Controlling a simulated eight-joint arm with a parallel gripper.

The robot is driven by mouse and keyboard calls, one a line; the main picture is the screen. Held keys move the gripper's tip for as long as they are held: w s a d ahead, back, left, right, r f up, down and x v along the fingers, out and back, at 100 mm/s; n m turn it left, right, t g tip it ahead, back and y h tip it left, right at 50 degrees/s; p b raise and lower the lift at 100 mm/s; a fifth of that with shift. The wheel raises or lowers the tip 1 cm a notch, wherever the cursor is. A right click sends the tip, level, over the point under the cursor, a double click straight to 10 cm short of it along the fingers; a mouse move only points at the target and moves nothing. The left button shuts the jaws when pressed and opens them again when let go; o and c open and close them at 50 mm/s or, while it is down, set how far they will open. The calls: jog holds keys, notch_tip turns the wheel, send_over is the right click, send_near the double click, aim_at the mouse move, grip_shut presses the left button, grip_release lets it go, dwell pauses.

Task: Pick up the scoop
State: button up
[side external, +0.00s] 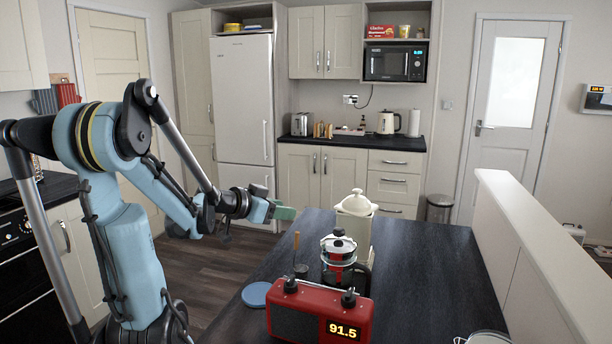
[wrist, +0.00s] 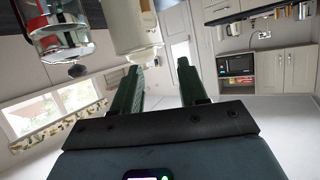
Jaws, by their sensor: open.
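The scoop (side external: 300,270) appears to be the small dark piece with an upright wooden handle on the dark worktop (side external: 420,265), left of the French press (side external: 338,258). I cannot make it out in the wrist view. My gripper (side external: 286,212) is above the worktop, higher than the scoop's handle and a little to its left in the side view. In the wrist view its green fingers (wrist: 158,85) are apart with nothing between them.
A red radio (side external: 318,312) stands in front of the scoop, and a blue round mat (side external: 256,294) lies to its left. The French press and a cream lidded canister (side external: 356,220) stand close on the right. The worktop's right part is mostly clear.

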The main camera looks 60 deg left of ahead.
notch_tip(320, 180, down, 7)
jog(key=shift+f+x, duration=0.1)
jog(key=shift+x, duration=1.85)
jog(key=shift+f+x, duration=0.15)
jog(key=shift+x, duration=1.8)
jog(key=shift+d+r, duration=0.1)
jog(key=shift+d, duration=0.05)
jog(key=shift+s, duration=0.1)
grip_shut()
